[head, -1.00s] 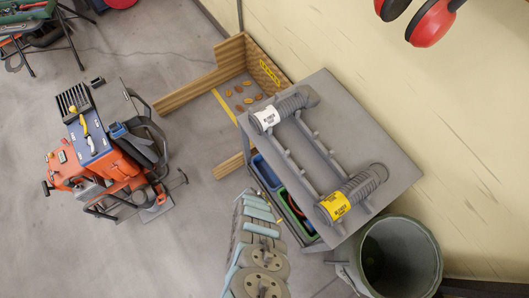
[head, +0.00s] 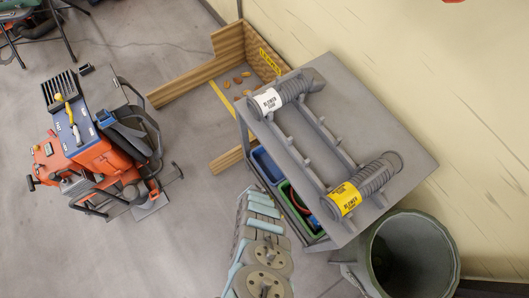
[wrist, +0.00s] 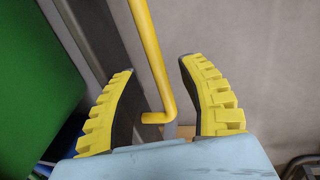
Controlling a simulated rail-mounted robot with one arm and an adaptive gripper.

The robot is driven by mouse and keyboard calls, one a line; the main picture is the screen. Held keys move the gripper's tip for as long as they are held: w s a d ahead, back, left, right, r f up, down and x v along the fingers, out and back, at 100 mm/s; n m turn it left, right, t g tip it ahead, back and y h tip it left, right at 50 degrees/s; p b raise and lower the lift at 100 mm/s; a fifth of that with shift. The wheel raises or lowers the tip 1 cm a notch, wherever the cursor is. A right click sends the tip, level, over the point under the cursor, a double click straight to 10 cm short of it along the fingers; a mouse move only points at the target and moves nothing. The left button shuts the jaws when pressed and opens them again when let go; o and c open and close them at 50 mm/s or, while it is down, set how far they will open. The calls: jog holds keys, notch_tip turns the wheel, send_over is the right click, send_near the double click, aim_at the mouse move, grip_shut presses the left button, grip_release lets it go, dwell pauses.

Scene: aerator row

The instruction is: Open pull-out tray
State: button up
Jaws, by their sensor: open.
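In the wrist view, my gripper (wrist: 156,65) is open, with its yellow-ribbed fingers apart. A yellow bent rod (wrist: 153,60), which looks like a handle, runs between the fingers with a gap on the right. Whether it touches the left finger I cannot tell. A large green surface (wrist: 35,60) and a grey post stand left of it. In the head view, the pull-out tray appears to be the low level under the grey cart top (head: 400,140), holding a blue bin (head: 266,166) and a green bin (head: 296,212). My arm reaches beside it; my fingers and the rod are hidden there.
Two blower tubes (head: 285,95) (head: 365,185) lie on a rack on the cart top. A green barrel (head: 415,255) stands at the lower right. An orange machine (head: 95,165) stands at the left, and a wooden bay (head: 195,80) behind. Floor between machine and cart is clear.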

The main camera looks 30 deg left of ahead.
jog(key=shift+f, duration=0.1)
grip_shut()
jog(key=shift+s, duration=0.25)
dwell(0.4)
